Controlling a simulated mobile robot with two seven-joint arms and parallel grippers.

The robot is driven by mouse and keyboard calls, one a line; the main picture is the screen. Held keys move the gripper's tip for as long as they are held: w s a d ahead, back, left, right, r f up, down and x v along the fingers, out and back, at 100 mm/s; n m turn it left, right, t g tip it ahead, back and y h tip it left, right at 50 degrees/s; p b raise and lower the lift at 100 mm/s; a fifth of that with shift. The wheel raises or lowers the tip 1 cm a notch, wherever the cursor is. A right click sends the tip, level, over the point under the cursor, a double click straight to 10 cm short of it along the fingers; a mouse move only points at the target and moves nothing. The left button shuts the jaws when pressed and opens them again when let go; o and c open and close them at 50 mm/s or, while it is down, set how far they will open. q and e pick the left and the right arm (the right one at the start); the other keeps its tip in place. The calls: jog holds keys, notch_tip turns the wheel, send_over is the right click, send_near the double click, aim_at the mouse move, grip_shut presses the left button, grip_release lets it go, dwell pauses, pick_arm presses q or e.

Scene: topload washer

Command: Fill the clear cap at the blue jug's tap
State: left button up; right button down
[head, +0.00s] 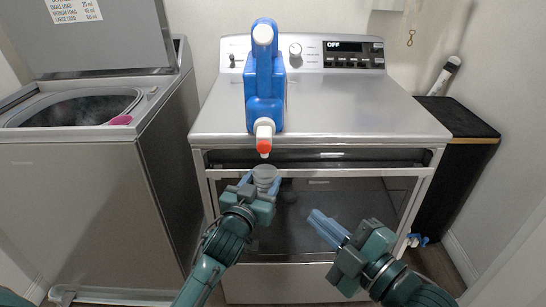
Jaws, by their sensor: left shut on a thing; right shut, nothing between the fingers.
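The blue jug (264,82) lies on top of the dryer near its front edge. Its white tap with a red tip (264,141) hangs out over the edge, pointing down. My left gripper (263,183) is shut on the clear cap (265,173), which it holds just below the tap, in front of the dryer. A small gap shows between the tap and the cap's rim. I cannot tell whether there is liquid in the cap. My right gripper (318,217) is shut and empty, lower and to the right, in front of the dryer door.
The dryer (350,112) has a free top beside the jug and a display reading OFF. A black stand (458,118) is at the right.

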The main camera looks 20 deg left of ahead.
jog(key=shift+w+a+r+n+g+y, duration=0.3)
jog(key=shift+r+n, duration=0.35)
jog(key=shift+n, duration=0.65)
jog(key=shift+w+a+r+n+g+y, duration=0.1)
jog(key=shift+w+a+r+n+g, duration=0.45)
jog(key=shift+n, duration=0.75)
jog(key=shift+w+a+r+n+g+y, duration=0.15)
jog(key=shift+r+n+g+y, duration=0.1)
jog(key=shift+r+n, duration=0.8)
jog(key=shift+d+f+n, duration=0.1)
jog(key=shift+f+n, duration=0.15)
send_near(264, 146)
jog(key=s+a, duration=0.2)
jog(key=a, duration=0.3)
jog(key=shift+w+a+f, duration=0.1)
jog(key=shift+w+a, duration=0.1)
jog(key=shift+w, duration=0.55)
jog(key=shift+w+a+f, duration=0.1)
jog(key=shift+w+a, duration=0.1)
jog(key=shift+w, duration=0.55)
jog(key=shift+w+a+f, duration=0.1)
jog(key=shift+w+a, duration=0.1)
jog(key=shift+w, duration=0.5)
